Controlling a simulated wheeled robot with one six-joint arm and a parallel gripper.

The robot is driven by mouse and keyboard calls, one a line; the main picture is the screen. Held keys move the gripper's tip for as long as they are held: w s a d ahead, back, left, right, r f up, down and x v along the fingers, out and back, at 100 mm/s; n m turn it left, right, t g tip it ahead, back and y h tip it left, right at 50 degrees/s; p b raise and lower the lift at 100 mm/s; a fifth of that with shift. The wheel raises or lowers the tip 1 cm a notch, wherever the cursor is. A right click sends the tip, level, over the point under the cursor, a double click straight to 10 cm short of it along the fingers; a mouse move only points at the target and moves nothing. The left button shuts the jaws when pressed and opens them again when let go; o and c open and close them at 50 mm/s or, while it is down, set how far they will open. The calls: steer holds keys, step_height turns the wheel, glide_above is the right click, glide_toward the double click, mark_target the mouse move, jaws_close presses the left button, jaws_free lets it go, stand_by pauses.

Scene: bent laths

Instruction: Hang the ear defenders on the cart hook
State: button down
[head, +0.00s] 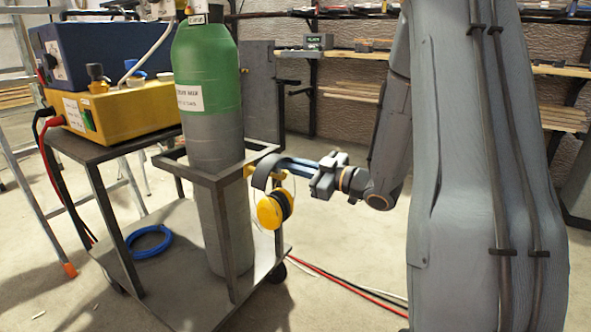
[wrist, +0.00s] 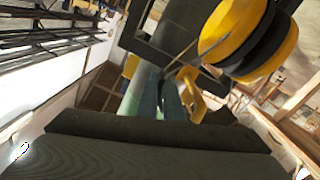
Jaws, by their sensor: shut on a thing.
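The ear defenders (head: 270,211) have yellow cups with black pads and a dark headband. My gripper (head: 284,166) is shut on the headband, and the cups hang below it, beside the cart's right side. In the wrist view the cups (wrist: 248,38) show at upper right, and the dark band crosses the lower part. The cart (head: 221,178) has a dark metal frame around a green and grey gas cylinder (head: 208,95). A yellow piece that looks like the cart hook (head: 249,171) is at the frame's right, partly hidden by the headband. A yellow hooked shape (wrist: 192,94) shows in the wrist view, apart from the cups.
A yellow case (head: 115,112) and a blue box (head: 90,52) sit on the cart's upper shelf. A blue hose coil (head: 148,242) lies on its lower deck. Red and black cables (head: 345,283) cross the floor. Shelving (head: 345,92) lines the back wall.

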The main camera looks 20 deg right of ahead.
steer(key=shift+w+a+f+b, duration=0.5)
steer(key=shift+w+f, duration=0.1)
steer(key=shift+f, duration=0.15)
steer(key=shift+w+a+f+b, duration=0.35)
steer(key=shift+w+f+b, duration=0.2)
steer(key=shift+f, duration=0.2)
